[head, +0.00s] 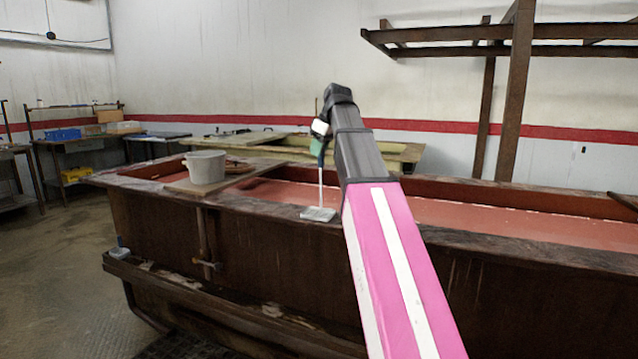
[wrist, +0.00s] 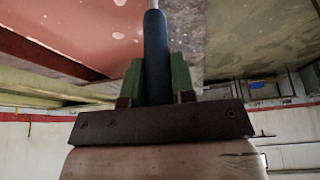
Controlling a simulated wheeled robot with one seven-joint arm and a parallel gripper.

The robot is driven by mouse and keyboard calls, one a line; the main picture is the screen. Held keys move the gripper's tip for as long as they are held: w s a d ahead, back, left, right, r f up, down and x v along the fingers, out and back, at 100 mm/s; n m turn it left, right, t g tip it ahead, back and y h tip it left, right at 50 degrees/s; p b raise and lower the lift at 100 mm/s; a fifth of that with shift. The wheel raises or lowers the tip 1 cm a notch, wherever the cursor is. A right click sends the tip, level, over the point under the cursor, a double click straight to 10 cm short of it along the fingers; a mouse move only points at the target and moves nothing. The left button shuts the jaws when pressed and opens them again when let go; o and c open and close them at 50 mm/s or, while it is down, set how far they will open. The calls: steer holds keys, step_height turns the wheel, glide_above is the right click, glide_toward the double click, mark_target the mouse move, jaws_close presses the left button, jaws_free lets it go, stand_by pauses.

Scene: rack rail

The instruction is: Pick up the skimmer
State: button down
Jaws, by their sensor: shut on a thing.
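The skimmer (head: 318,213) hangs below my gripper in the head view, with a thin pale shaft and a flat grey head at its lower end. Its head is at the near rim of the large rusty tank; I cannot tell whether it touches the rim. My gripper (head: 319,148) is at the end of my arm, partly hidden by it. In the wrist view, the green fingers of my gripper (wrist: 157,84) are shut on the dark blue handle of the skimmer (wrist: 156,50). The flat head is not visible in the wrist view.
The long tank (head: 270,246) has a broad worn rim and a reddish inside. A grey bucket (head: 206,166) stands on a board (head: 190,187) at its left. A rusty rack (head: 520,90) rises at the back right. Workbenches (head: 80,142) stand at the far left. Floor at left is free.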

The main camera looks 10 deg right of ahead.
steer(key=shift+r, duration=0.5)
steer(key=s+a+r, duration=0.5)
steer(key=a+r, duration=0.5)
steer(key=r, duration=0.3)
steer(key=shift+a, duration=0.3)
steer(key=shift+w, duration=0.15)
